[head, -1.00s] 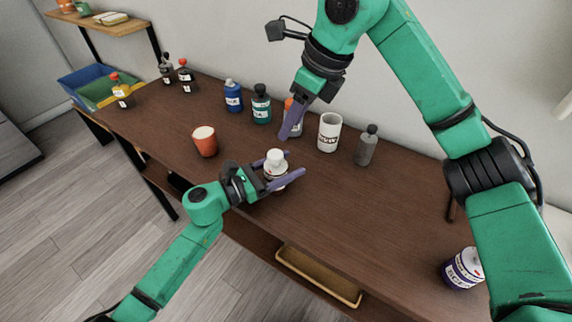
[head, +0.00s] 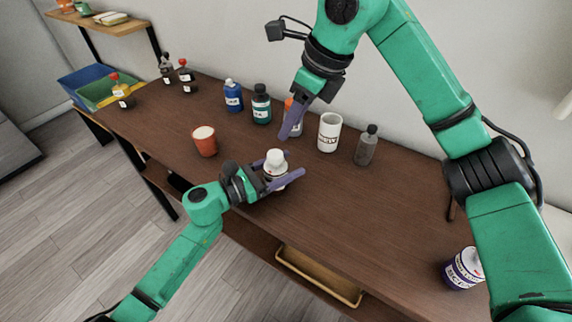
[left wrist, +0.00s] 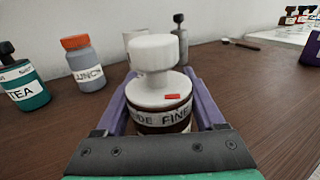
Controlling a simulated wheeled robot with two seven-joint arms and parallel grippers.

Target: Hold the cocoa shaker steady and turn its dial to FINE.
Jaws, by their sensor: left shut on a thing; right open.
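The cocoa shaker (head: 275,167) stands on the brown table, with a white knob-like top and a dark body. In the left wrist view its white top (left wrist: 153,55) sits above a label band (left wrist: 160,117) reading "DE" and "FINE". A red mark (left wrist: 172,97) on the white rim lies just above "FINE". My left gripper (head: 284,173) is shut on the shaker, with a purple finger on each side of its body. My right gripper (head: 291,120) is open and empty, above the table behind the shaker, apart from it.
Blue (head: 233,97) and teal (head: 261,104) bottles, a white mug (head: 329,133) and a grey bottle (head: 366,146) stand behind. An orange-capped bottle is partly hidden by my right gripper. A purple-white tin (head: 464,268) is at right.

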